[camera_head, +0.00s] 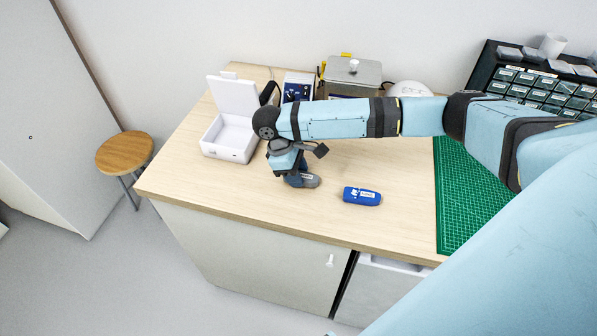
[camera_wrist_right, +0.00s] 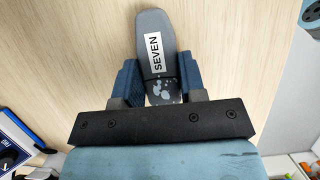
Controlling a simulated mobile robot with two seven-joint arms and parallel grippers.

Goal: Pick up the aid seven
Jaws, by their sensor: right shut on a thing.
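The aid seven (camera_wrist_right: 154,38) is a dark grey, rounded piece with a white label reading SEVEN. In the right wrist view it lies between the two blue fingers of my right gripper (camera_wrist_right: 160,82), which is shut on it. In the head view the aid (camera_head: 311,181) shows its grey end beside my right gripper (camera_head: 297,179), low over the wooden bench. I cannot tell whether it touches the bench top. The rest of it is hidden by the gripper. My left gripper is not in view.
A blue labelled piece (camera_head: 362,196) lies to the right on the bench (camera_head: 400,225). An open white box (camera_head: 229,150) stands to the left. A green mat (camera_head: 460,205) and a drawer rack (camera_head: 535,88) are at the right.

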